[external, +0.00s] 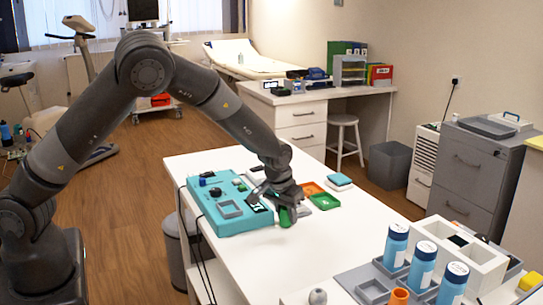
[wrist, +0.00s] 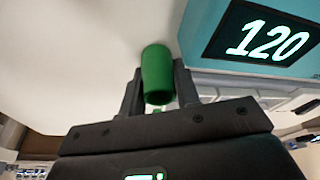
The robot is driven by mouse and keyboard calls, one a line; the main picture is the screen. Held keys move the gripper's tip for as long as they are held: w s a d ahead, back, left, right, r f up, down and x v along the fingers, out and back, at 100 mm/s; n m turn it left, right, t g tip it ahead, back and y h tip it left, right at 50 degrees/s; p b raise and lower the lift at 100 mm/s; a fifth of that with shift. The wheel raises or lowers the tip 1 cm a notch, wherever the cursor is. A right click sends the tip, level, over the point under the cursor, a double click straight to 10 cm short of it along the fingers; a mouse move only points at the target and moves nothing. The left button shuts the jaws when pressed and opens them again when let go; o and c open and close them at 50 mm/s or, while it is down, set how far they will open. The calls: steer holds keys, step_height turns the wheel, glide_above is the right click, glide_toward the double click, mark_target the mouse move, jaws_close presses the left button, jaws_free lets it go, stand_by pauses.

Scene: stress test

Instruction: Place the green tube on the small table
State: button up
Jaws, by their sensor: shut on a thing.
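The green tube (wrist: 156,75) is between the two fingers of my gripper (wrist: 158,92) in the wrist view. The fingers are shut on it. In the external view the green tube (external: 287,216) shows under my gripper (external: 283,203), at the front right edge of the teal device. Whether the tube touches the white surface below it, I cannot tell. The white table (external: 330,255) under it carries the teal device (external: 232,213). Which piece of furniture is the small table is not clear from these views.
A display reading 120 (wrist: 265,38) is close beside the tube in the wrist view. Orange (external: 311,188) and green (external: 325,201) trays lie right of my gripper. Blue-and-white bottles (external: 422,267) stand at the front right. The white table is bare between them. A white stool (external: 343,121) stands behind.

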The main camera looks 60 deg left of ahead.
steer(key=shift+f, duration=0.15)
steer(key=o, duration=0.7)
steer(key=shift+c, duration=0.2)
